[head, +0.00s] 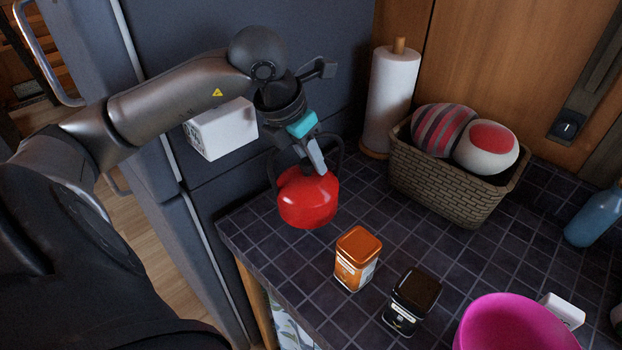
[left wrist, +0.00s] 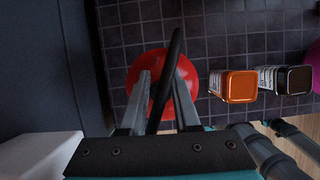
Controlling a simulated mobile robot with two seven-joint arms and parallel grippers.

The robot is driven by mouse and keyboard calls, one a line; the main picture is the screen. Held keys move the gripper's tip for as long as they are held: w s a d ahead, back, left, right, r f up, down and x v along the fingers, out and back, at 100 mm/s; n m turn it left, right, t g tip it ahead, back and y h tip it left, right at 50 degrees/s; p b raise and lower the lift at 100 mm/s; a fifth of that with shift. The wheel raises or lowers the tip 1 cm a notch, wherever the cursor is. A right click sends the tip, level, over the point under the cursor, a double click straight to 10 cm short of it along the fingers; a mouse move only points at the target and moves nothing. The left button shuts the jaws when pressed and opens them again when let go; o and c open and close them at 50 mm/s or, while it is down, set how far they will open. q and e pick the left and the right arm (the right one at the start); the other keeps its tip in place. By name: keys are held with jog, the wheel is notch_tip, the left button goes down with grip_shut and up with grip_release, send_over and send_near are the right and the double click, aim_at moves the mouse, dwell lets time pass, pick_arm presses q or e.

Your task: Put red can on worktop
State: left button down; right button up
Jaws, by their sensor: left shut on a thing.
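The red can (head: 308,200) is round and glossy, with a dark arched handle. My left gripper (head: 316,166) is above it and shut on the handle. In the left wrist view the can (left wrist: 138,78) shows beyond the fingers (left wrist: 160,92), with the dark handle running between them. The can is over the near left end of the dark tiled worktop (head: 300,258). I cannot tell whether its base touches the tiles. My right gripper is not in view.
An orange tin (head: 357,260) and a black tin (head: 411,302) stand right of the can, near a pink bowl (head: 515,325). Behind are a paper roll (head: 392,95) and a wicker basket (head: 440,188). A white box (head: 222,130) is left of the gripper. Tiles between basket and tins are clear.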

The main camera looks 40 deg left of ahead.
aim_at(311, 179)
pick_arm(q)
jog(key=shift+f+b, duration=0.3)
jog(key=shift+f, duration=2.05)
jog(key=shift+f, duration=0.15)
jog(key=c, duration=0.6)
grip_release()
jog(key=v, duration=1.2)
